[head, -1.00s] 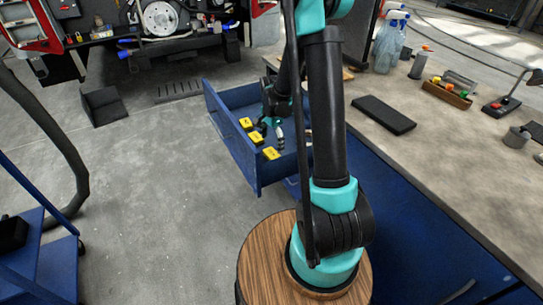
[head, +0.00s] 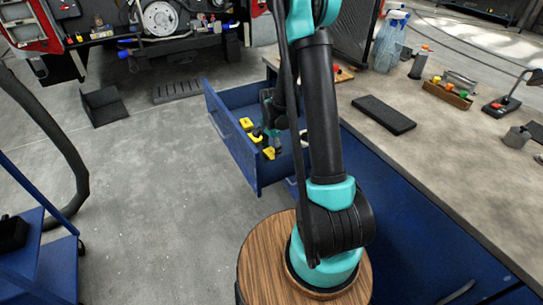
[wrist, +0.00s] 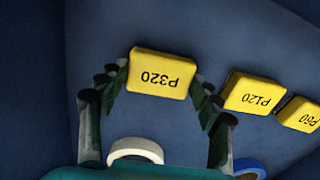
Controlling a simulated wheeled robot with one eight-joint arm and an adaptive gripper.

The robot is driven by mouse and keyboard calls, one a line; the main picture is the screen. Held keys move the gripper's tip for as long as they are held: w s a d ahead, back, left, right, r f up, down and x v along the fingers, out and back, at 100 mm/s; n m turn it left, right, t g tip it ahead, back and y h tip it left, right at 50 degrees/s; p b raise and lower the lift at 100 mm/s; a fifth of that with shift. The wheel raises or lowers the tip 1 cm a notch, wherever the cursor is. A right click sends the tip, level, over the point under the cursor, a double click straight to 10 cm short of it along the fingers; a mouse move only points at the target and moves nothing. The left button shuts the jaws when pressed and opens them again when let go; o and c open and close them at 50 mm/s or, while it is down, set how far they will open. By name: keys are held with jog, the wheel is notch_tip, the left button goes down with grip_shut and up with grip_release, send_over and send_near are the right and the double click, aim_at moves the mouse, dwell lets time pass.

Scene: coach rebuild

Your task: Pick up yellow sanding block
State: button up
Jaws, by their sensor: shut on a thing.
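Several yellow sanding blocks lie in the open blue drawer. In the wrist view the block marked P320 (wrist: 161,74) sits between the fingertips of my gripper (wrist: 161,84), which touch its two short sides. The P120 block (wrist: 254,93) and the P60 block (wrist: 300,114) lie to its right, clear of the fingers. In the head view my gripper (head: 271,143) is down in the drawer at the nearest block (head: 268,154), partly covering it. Whether the held block is off the drawer floor, I cannot tell.
The drawer (head: 251,166) has raised walls around the blocks. A white tape roll (wrist: 136,149) and a blue ring (wrist: 249,168) lie near the gripper. The workbench (head: 440,135) to the right carries a black pad (head: 384,114) and a spray bottle (head: 390,42). Floor to the left is open.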

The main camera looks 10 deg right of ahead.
aim_at(271, 153)
jog(key=c, duration=0.3)
jog(key=shift+r, duration=0.1)
notch_tip(271, 153, up, 20)
jog(key=shift+f, duration=0.1)
dwell(0.5)
